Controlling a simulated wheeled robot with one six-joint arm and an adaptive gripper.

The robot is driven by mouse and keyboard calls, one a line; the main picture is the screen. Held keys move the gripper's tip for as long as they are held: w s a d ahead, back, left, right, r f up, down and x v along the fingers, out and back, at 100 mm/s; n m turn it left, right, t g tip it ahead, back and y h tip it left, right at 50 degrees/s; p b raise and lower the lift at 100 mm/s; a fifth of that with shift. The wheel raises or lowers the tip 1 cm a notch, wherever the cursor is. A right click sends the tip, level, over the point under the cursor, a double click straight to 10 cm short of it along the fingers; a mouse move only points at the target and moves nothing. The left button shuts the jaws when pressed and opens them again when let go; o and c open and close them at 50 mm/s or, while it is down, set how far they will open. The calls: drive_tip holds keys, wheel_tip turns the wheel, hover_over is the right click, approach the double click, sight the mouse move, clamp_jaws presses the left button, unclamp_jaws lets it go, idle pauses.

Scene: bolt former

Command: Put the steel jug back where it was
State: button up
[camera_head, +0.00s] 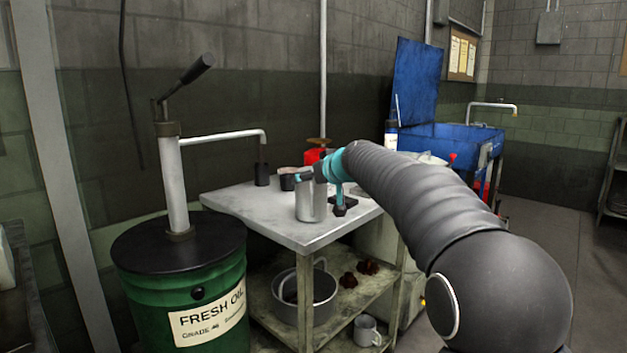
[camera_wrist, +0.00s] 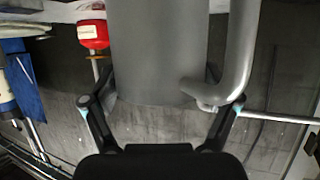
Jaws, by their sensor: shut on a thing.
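The steel jug (camera_head: 308,203) is a grey metal cylinder, over or on the front part of the steel table top. I cannot tell whether its base touches the table. My gripper (camera_head: 330,188) is at the jug's right side, partly hidden by my arm. In the wrist view the jug (camera_wrist: 157,50) fills the middle between the two fingers of my gripper (camera_wrist: 162,102), which are shut on it. Its curved handle (camera_wrist: 238,60) is on the right there. The jug looks upright in the head view.
The table top (camera_head: 245,208) is clear at the front left. A green oil drum (camera_head: 190,290) with a pump stands left. The lower shelf holds a large pot (camera_head: 310,298) and a mug (camera_head: 367,330).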

drive_tip(key=shift+f, duration=0.25)
drive_tip(key=o, duration=1.5)
drive_tip(key=shift+o, duration=0.2)
drive_tip(key=shift+r, duration=0.15)
drive_tip(key=b+v, duration=0.2)
drive_tip(key=v, duration=1)
drive_tip(key=shift+r, duration=0.1)
